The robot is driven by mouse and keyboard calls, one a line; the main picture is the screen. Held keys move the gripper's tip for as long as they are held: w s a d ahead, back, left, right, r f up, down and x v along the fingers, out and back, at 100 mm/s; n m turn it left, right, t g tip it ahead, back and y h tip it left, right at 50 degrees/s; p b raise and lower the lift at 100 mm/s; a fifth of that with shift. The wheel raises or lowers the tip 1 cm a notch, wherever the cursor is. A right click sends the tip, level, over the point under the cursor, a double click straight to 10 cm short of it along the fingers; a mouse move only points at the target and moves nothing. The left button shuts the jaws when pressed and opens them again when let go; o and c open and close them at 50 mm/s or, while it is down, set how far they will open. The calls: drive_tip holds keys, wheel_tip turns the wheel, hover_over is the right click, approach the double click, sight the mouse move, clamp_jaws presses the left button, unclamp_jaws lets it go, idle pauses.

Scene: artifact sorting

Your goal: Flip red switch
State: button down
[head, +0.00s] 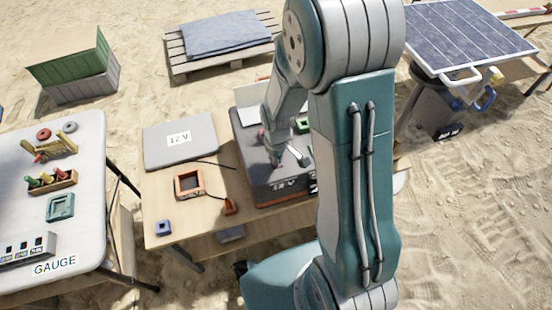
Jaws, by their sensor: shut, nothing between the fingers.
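My gripper (276,160) reaches down over the dark grey box (262,186) on the wooden table and is small in view. It looks shut and holds nothing. A small reddish spot shows at its tip; I cannot tell whether this is the red switch or whether the gripper touches it. A lever with a pale handle (297,155) stands on the box just right of the gripper. My arm hides the right part of the box. No red switch can be clearly made out.
On the wooden table (160,208) are a grey 12 V case (180,142), an orange-brown frame (188,184), a small orange-red piece (230,206) on a cable and a blue block (164,228). The white GAUGE table (95,180) stands left. A solar panel (462,38) stands right.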

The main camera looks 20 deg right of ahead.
drive_tip(key=shift+r, duration=3.5)
drive_tip(key=shift+r, duration=0.1)
drive_tip(key=s+r+m+t, duration=0.2)
drive_tip(key=s+r+m, duration=0.1)
drive_tip(key=s+r, duration=0.4)
drive_tip(key=s+r+m+t, duration=0.3)
drive_tip(key=s+r, duration=0.4)
drive_tip(key=r, duration=0.7)
drive_tip(key=shift+r+t, duration=0.25)
drive_tip(key=shift+t, duration=0.05)
